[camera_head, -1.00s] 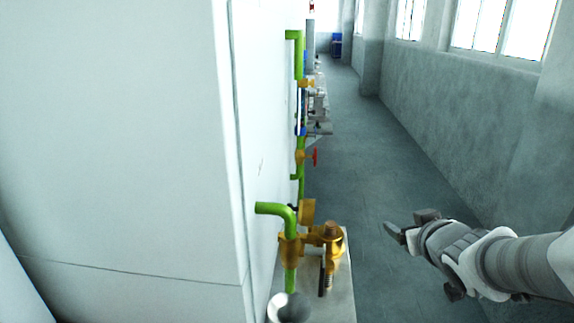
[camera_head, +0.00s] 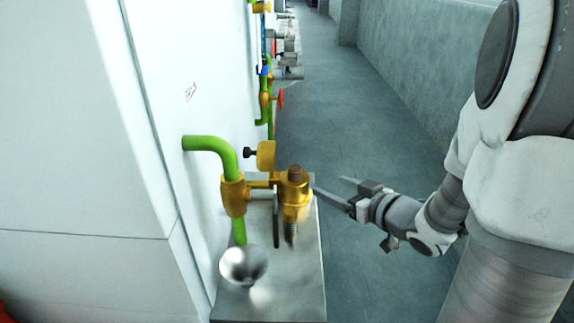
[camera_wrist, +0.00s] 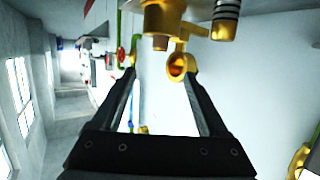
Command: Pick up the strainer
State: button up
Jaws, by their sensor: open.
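A brass fitting assembly (camera_head: 294,190) with a brown cap and a ribbed grey lower end sits beside a green pipe (camera_head: 226,152) at the wall. A shiny funnel-like metal cup (camera_head: 243,264) is below the pipe. I cannot tell for certain which part is the strainer. My gripper (camera_head: 329,186) is open and empty, just right of the brass assembly, with its fingers pointing toward it. In the wrist view, a brass open-ended piece (camera_wrist: 178,66) shows between the fingertips, near the right one. Whether a finger touches it is unclear.
A grey metal bench (camera_head: 268,300) stands under the assembly against the white wall (camera_head: 160,100). More pipes and a red valve handle (camera_head: 280,97) are farther along the wall. The grey floor (camera_head: 350,110) to the right is clear.

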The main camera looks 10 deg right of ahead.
aim_at(299, 172)
jog(key=x, duration=1)
jog(key=shift+w+f, duration=0.15)
jog(key=shift+b+x, duration=0.65)
jog(key=shift+x, duration=2.3)
grip_shut()
